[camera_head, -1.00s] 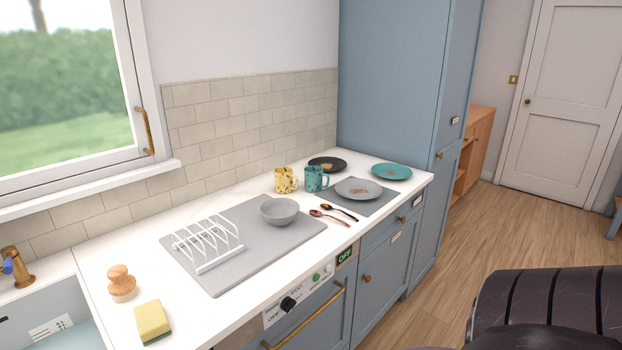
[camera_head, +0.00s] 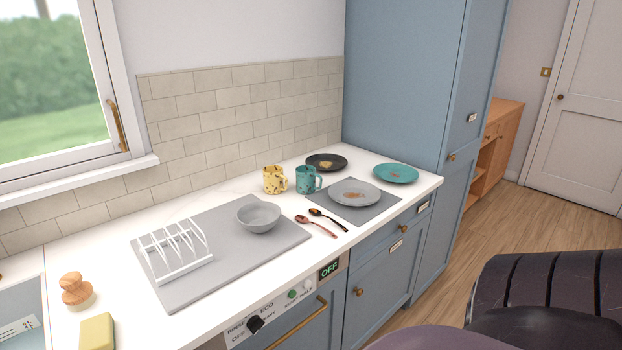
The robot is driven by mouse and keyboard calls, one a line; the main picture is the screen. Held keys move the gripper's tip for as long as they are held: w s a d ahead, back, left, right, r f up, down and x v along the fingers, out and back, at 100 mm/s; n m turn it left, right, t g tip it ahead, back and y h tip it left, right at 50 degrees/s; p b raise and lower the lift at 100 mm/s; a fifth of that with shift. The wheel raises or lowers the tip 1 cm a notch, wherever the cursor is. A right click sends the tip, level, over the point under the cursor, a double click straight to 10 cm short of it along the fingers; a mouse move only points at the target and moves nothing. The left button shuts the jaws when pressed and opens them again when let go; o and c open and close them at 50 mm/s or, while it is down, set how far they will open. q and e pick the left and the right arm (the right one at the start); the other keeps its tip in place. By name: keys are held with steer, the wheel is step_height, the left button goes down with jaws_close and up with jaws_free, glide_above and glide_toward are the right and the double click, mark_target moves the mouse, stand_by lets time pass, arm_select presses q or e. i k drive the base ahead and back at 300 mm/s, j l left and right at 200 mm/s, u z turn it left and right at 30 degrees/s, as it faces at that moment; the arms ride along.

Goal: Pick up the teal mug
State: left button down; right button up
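The teal mug (camera_head: 306,180) stands upright on the white counter, near the tiled wall. It has dark speckles, and its handle points right. A yellow speckled mug (camera_head: 273,180) stands close beside it on the left. A grey plate (camera_head: 355,193) on a grey mat is to its right. Neither of my grippers is in view, so their state does not show.
A black plate (camera_head: 327,162) and a teal plate (camera_head: 396,173) lie behind. Two spoons (camera_head: 316,226) lie in front of the mugs. A grey bowl (camera_head: 258,217) and a white toast rack (camera_head: 177,252) stand on a grey board. A tall blue cupboard (camera_head: 403,80) bounds the counter's right end.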

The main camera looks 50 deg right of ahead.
mark_target(305, 175)
steer(key=k+l, duration=0.1)
steer(key=l, duration=0.5)
steer(key=k+l, duration=0.1)
steer(key=l, duration=0.45)
steer(key=k+l, duration=0.1)
steer(key=l, duration=0.5)
